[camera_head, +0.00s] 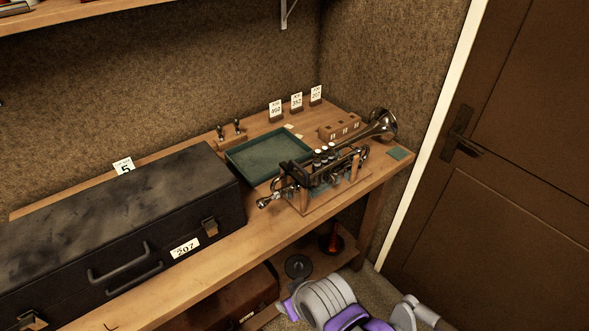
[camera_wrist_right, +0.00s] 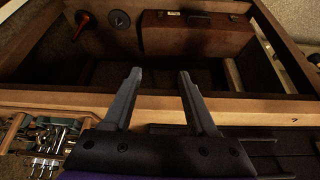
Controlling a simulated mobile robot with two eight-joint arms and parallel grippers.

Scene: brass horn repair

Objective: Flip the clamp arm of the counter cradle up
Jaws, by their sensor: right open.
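The counter cradle (camera_head: 312,203) is a wooden stand near the right end of the counter. A brass horn (camera_head: 379,127) lies in it, bell toward the back right. A dark bar runs along the cradle's top beside the valves; I cannot tell clearly whether it is the clamp arm or how it is set. In the right wrist view part of the horn (camera_wrist_right: 45,140) shows at the lower left. My right gripper (camera_wrist_right: 160,75) is open and empty, near the counter's front edge and apart from the cradle. Its fingers are not clear in the head view. My left gripper is not in view.
A large black case (camera_head: 120,215) fills the counter's left side. A green tray (camera_head: 236,158) sits behind the cradle, with a wooden block (camera_head: 340,127) and number cards (camera_head: 296,102) further back. A brown case (camera_wrist_right: 195,34) stands below the counter. A door (camera_head: 510,150) is at right.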

